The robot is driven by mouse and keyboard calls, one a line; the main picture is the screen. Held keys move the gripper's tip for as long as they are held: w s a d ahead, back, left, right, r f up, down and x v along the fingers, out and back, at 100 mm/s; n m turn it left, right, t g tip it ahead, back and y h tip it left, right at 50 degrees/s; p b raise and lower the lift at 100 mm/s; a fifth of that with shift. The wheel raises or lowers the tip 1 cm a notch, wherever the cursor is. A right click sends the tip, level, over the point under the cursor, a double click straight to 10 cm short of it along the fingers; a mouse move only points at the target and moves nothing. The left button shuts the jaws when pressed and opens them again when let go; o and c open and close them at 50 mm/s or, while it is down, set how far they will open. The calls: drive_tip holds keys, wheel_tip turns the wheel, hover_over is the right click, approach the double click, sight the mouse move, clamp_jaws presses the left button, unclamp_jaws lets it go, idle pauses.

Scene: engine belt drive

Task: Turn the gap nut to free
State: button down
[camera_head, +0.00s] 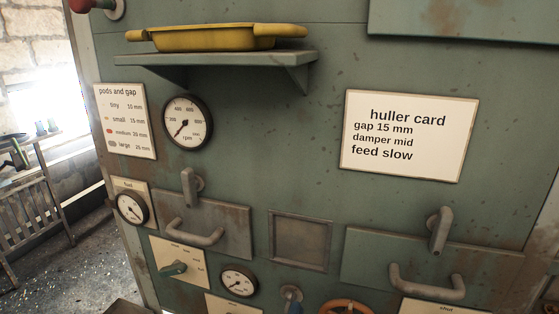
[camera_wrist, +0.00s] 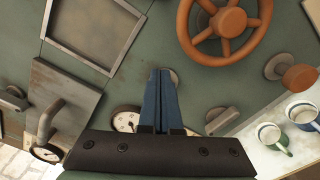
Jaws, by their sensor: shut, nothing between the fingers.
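My gripper (camera_wrist: 163,72) shows in the wrist view with its two blue fingers side by side, shut and empty. The fingertips lie in front of a round grey boss (camera_wrist: 175,77) on the green panel and hide most of it. I cannot tell whether they touch it. The same boss (camera_head: 290,291) shows at the bottom of the head view, with something blue just below it. An orange handwheel (camera_wrist: 225,35) is right of the fingertips, and its rim (camera_head: 345,304) shows in the head view. No label naming the gap nut is readable, so I cannot tell which part it is.
A huller card (camera_head: 409,136) reads "gap 15 mm". A yellow tray (camera_head: 215,37) stands on a shelf above. In the wrist view an orange knob (camera_wrist: 300,77), a grey lever (camera_wrist: 222,119) and mugs (camera_wrist: 271,134) are at the right. A drawer handle (camera_wrist: 47,122) protrudes at left.

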drive_tip(key=v, duration=0.4)
drive_tip(key=shift+s, duration=0.1)
drive_tip(key=shift+w+d+r+n+p, duration=0.15)
drive_tip(key=shift+w+d+n+p, duration=0.1)
drive_tip(key=shift+w+n, duration=0.75)
drive_tip(key=shift+w+d+r+n+p, duration=0.15)
drive_tip(key=shift+w+d+n, duration=0.15)
drive_tip(key=shift+w+n, duration=0.7)
drive_tip(key=shift+w+d+r+n+p, duration=0.15)
drive_tip(key=shift+w+d+n, duration=0.1)
drive_tip(key=shift+w+n, duration=0.75)
